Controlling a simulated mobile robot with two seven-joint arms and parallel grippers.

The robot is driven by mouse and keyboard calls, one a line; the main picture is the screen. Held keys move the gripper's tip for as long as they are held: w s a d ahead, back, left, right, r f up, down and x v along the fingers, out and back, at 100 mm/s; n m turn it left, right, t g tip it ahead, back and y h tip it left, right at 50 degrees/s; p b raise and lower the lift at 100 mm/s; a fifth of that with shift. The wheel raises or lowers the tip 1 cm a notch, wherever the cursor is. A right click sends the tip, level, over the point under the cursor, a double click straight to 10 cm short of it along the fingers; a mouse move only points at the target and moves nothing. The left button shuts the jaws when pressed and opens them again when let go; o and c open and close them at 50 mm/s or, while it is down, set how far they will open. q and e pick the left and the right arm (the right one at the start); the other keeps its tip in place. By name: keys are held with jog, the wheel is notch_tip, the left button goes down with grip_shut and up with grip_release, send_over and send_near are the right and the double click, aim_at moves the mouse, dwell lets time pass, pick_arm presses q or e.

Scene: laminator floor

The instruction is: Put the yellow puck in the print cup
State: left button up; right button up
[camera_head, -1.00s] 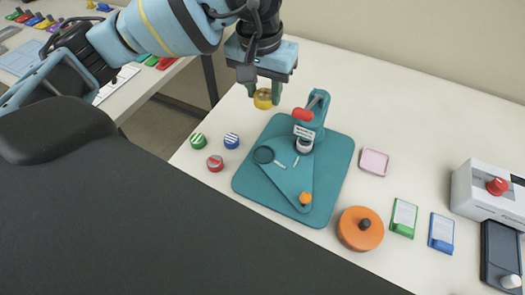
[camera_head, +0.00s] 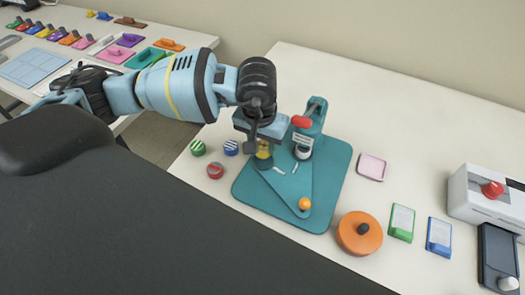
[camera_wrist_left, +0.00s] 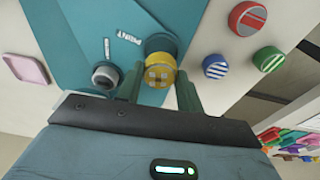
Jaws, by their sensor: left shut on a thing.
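The yellow puck (camera_head: 263,150) is between the fingers of my left gripper (camera_head: 264,158), over the left part of the teal press base. In the left wrist view the puck (camera_wrist_left: 159,70) sits between the fingertips of the gripper (camera_wrist_left: 158,88), which is shut on it. The dark round print cup (camera_wrist_left: 161,42) shows just beyond the puck, close to the word PRINT on the base. In the head view the gripper and puck hide the cup. I cannot tell whether the puck touches the cup or is above it. My right gripper is not in view.
The teal press (camera_head: 316,115) with its red handle stands just right of the gripper. Green (camera_head: 198,148), blue (camera_head: 231,147) and red (camera_head: 215,170) striped pucks lie to the left. An orange round lid (camera_head: 359,233) and a pink tray (camera_head: 372,167) lie to the right.

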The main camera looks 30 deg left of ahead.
aim_at(262, 148)
pick_arm(q)
jog(key=shift+f, duration=1.8)
jog(key=shift+f, duration=0.1)
jog(key=shift+f, duration=0.1)
jog(key=o, duration=1)
jog(key=r, duration=0.4)
jog(key=s+r, duration=0.1)
jog(key=r, duration=0.7)
jog(key=shift+s+r, duration=0.15)
jog(key=shift+s, duration=0.1)
